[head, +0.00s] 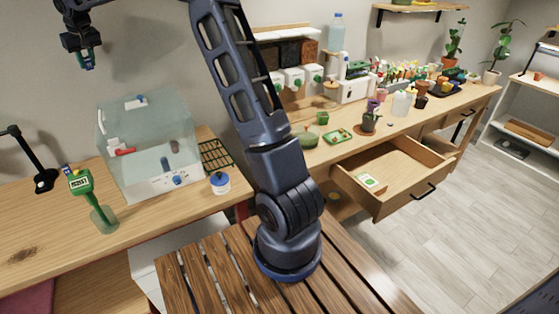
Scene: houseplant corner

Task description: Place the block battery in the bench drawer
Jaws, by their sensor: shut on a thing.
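My gripper (88,65) is at the upper left, high above the bench and to the left of the clear box. It is shut on a small dark piece with blue-green on it, the block battery (88,58). The fingers hide much of it, and it is too small to make out in detail. The bench drawer (398,204) is pulled open at the right, far from my gripper. A white and green packet (370,181) lies in its near left part. The rest of the drawer's floor looks bare.
A clear box (148,150) stands on the left bench, with a green meter (80,182) in a glass and a blue-lidded jar (220,183) nearby. Pots and bottles line the long bench behind the drawer. A wall shelf (410,9) hangs above. The floor before the drawer is clear.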

